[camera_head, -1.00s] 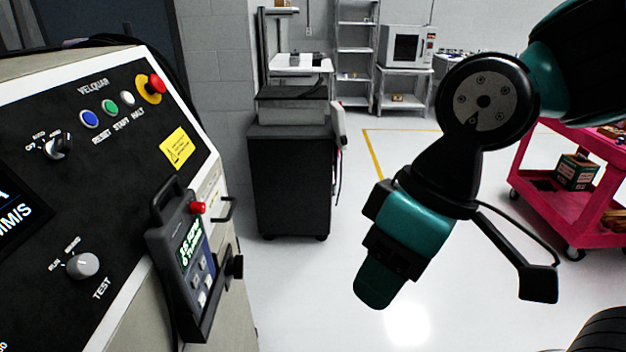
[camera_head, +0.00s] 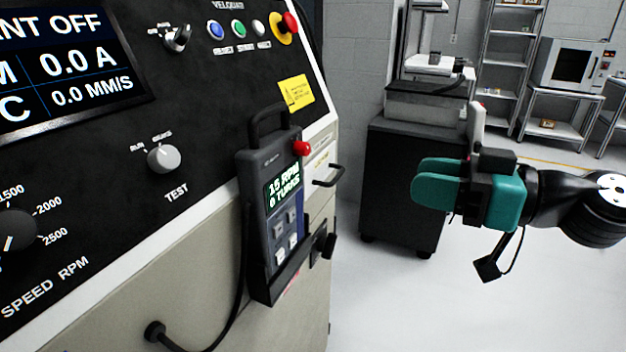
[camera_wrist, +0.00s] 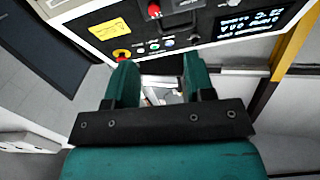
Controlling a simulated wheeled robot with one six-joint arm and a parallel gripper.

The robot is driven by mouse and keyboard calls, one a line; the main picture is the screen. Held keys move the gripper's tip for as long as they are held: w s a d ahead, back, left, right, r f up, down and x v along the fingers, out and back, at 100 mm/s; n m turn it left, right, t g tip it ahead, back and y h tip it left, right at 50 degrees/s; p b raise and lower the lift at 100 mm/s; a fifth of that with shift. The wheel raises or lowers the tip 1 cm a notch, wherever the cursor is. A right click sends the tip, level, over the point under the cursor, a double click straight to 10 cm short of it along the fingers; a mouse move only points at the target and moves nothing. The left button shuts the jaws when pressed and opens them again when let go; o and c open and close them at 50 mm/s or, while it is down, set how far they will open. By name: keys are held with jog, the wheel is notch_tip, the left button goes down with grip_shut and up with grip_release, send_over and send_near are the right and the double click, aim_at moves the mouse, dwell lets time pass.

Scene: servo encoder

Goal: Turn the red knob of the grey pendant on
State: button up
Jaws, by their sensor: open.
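The grey pendant (camera_head: 258,220) hangs in a holder on the side of the machine's front panel, tilted slightly. Its screen reads "15 RPM" and "0 TURNS". The red knob (camera_head: 302,148) sits at the pendant's upper right corner. In the wrist view, a small red knob (camera_wrist: 154,11) shows at the top edge, beyond the fingers. My gripper (camera_head: 436,183) is open and empty, level and pointing left, to the right of the pendant with a clear gap between them. Its two fingers also show in the wrist view (camera_wrist: 157,80).
The machine panel (camera_head: 110,200) fills the left, with a grey TEST knob (camera_head: 163,158), buttons and a red stop button (camera_head: 290,22). A handle (camera_head: 328,176) juts beside the pendant. A dark cabinet (camera_head: 395,185) stands behind my gripper. A cable hangs below the pendant.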

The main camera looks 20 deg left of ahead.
jog(key=p, duration=0.9)
send_near(308, 151)
jog(key=shift+t, duration=0.3)
jog(key=a, duration=0.8)
jog(key=shift+w+f, duration=0.15)
jog(key=shift+w, duration=0.2)
jog(key=shift+w+a+f, duration=0.1)
jog(key=shift+a, duration=0.5)
grip_shut()
